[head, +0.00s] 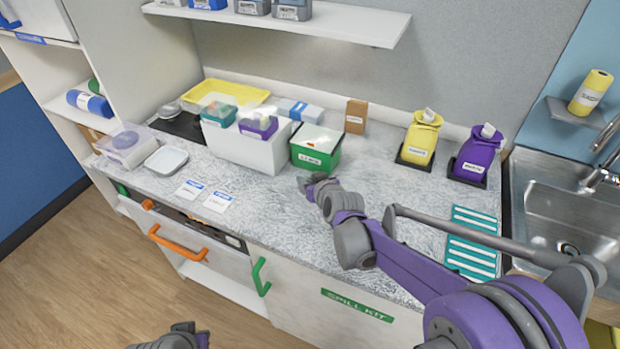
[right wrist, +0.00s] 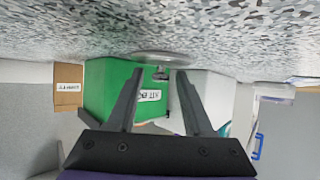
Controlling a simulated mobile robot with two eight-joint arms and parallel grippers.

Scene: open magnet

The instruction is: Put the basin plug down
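The basin plug (right wrist: 160,56) is a flat grey disc with a small knob. The right wrist view is upside down, and in it the disc rests on the speckled counter. My right gripper (right wrist: 160,76) is open, with one finger on each side of the knob and a visible gap to both. In the head view my right gripper (head: 304,186) is low over the counter (head: 270,205), in front of the green box; I cannot make out the plug there. My left gripper (head: 180,337) shows only partly at the bottom edge, its fingers unclear.
The green box (head: 303,158) and white bin (head: 235,148) stand close behind my right gripper. White cards (head: 218,201) lie to the left, a teal striped mat (head: 472,245) to the right. The sink (head: 562,215) is at far right. Counter around the gripper is clear.

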